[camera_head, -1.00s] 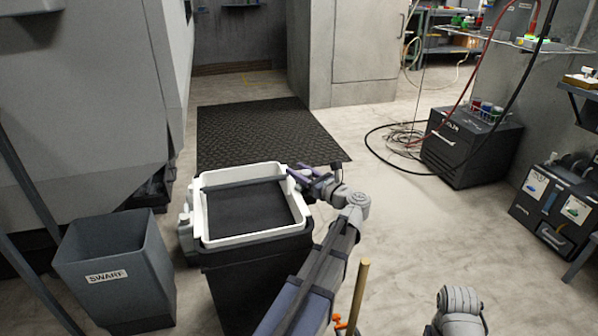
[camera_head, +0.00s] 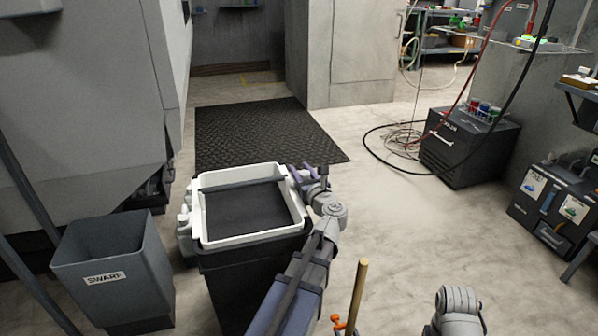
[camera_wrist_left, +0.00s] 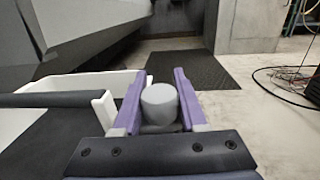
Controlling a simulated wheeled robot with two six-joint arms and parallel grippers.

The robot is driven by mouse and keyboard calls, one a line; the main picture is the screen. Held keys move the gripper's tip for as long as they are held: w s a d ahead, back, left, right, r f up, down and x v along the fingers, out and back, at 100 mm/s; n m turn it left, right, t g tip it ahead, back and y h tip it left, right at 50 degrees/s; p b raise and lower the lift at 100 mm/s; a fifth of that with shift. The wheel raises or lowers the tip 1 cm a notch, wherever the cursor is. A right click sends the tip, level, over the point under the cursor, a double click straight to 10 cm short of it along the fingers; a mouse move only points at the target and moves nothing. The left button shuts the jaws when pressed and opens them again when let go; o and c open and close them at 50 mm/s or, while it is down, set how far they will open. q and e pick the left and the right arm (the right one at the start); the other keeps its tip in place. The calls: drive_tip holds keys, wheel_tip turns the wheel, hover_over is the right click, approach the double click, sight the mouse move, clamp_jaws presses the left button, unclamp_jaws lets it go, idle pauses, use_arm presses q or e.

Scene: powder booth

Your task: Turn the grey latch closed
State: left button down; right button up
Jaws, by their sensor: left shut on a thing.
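In the left wrist view a rounded grey latch (camera_wrist_left: 160,104) stands between the two purple fingers of my left gripper (camera_wrist_left: 160,78). The fingers are shut on its sides. The latch sits just outside the right wall of a white-rimmed tub (camera_wrist_left: 130,84). In the head view my left gripper (camera_head: 304,172) is at the right rim of the white tub (camera_head: 206,243), near its far corner. My right gripper is out of view.
A dark bar (camera_head: 243,183) crosses the tub's far part. The tub rests on a black stand (camera_head: 245,290). A grey SWARF bin (camera_head: 115,255) stands at left. A wooden handle (camera_head: 358,295) rises near my left arm.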

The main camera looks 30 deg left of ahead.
use_arm(q)
drive_tip(key=shift+w+d+m+t+h, duration=0.15)
drive_tip(key=shift+m+t+h, duration=0.65)
drive_tip(key=shift+t, duration=0.2)
drive_tip(key=c, duration=0.7)
unclamp_jaws()
drive_tip(key=shift+c, duration=0.2)
